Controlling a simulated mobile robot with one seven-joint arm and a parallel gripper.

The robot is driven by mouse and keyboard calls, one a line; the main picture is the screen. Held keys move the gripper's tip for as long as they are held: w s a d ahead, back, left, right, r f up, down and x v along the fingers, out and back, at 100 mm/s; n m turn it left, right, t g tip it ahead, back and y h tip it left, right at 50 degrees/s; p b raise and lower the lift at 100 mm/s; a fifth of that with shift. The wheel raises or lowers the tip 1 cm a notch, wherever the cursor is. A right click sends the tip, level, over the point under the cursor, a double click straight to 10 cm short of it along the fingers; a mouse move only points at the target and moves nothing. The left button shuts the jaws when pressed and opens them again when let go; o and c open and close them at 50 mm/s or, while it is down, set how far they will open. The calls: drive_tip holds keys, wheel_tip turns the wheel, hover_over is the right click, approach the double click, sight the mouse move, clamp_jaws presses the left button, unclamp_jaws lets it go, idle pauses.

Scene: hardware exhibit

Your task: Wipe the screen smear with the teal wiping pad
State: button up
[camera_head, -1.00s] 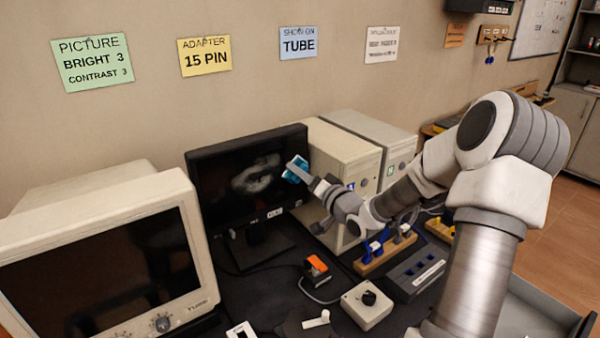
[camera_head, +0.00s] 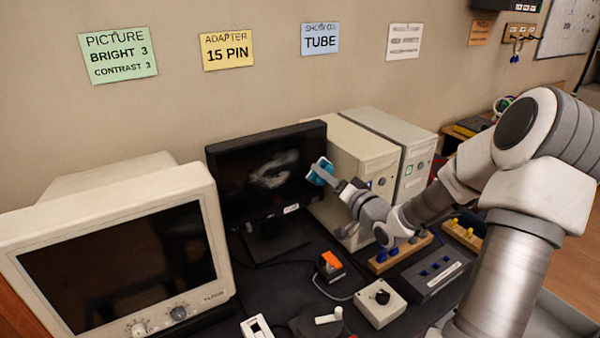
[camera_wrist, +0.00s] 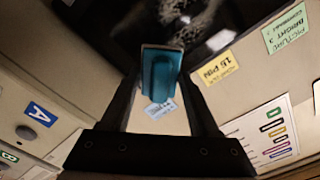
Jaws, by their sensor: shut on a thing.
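The teal wiping pad (camera_head: 320,171) is held by my gripper (camera_head: 328,176) in front of the right edge of the black flat screen (camera_head: 232,186). The pad (camera_wrist: 161,75) also shows in the wrist view, between my gripper's two fingers (camera_wrist: 160,95), which are shut on it. A greyish smear (camera_head: 272,172) covers the middle and right of the dark screen, left of the pad. The smear shows in the wrist view (camera_wrist: 200,22) beyond the pad. I cannot tell whether the pad touches the screen.
A beige tube monitor (camera_head: 215,250) stands at the left. Beige computer cases (camera_head: 365,160) stand right of the screen, close to my arm. An orange-topped device (camera_head: 330,265), a beige knob box (camera_head: 380,302) and a grey switch box (camera_head: 432,275) lie on the dark table.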

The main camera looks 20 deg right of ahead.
drive_tip(key=shift+a+f, duration=0.25)
drive_tip(key=shift+a, duration=0.15)
drive_tip(key=a+f+b, duration=0.3)
drive_tip(key=a, duration=0.5)
drive_tip(key=b, duration=0.3)
approach(251, 183)
drive_tip(key=shift+w+a+p, duration=0.2)
drive_tip(key=shift+w+p, duration=0.25)
drive_tip(key=shift+w, duration=0.65)
drive_tip(key=shift+w+a+p, duration=0.25)
drive_tip(key=shift+w+p, duration=0.2)
drive_tip(key=shift+w, duration=0.6)
drive_tip(key=shift+w+a+b, duration=0.2)
drive_tip(key=shift+w+b, duration=0.1)
drive_tip(key=shift+w, duration=0.75)
